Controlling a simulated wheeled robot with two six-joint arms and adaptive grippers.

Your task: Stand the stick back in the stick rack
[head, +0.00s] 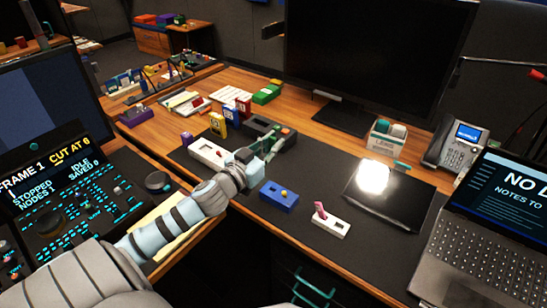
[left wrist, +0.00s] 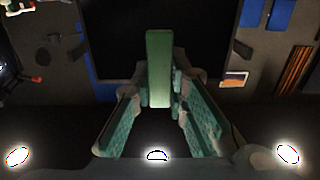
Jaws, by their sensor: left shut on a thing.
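My left gripper (head: 267,146) is shut on a green stick above the dark desk mat, near its back edge. In the left wrist view the green stick (left wrist: 158,68) is a long, plain bar between the teal finger pads (left wrist: 160,95), reaching out past the fingertips. In the head view the fingers and wrist hide most of the stick. A dark grey holder (head: 258,124) stands just behind the gripper; I cannot tell whether it is the stick rack, or whether the stick touches it. My right gripper is not visible.
A white box (head: 207,153) stands left of the gripper. A blue box (head: 279,197) and a white base with a pink lever (head: 329,222) are in front. A black tablet (head: 388,195), laptop (head: 490,220) and phone (head: 462,145) are to the right. A large monitor (head: 375,50) stands behind.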

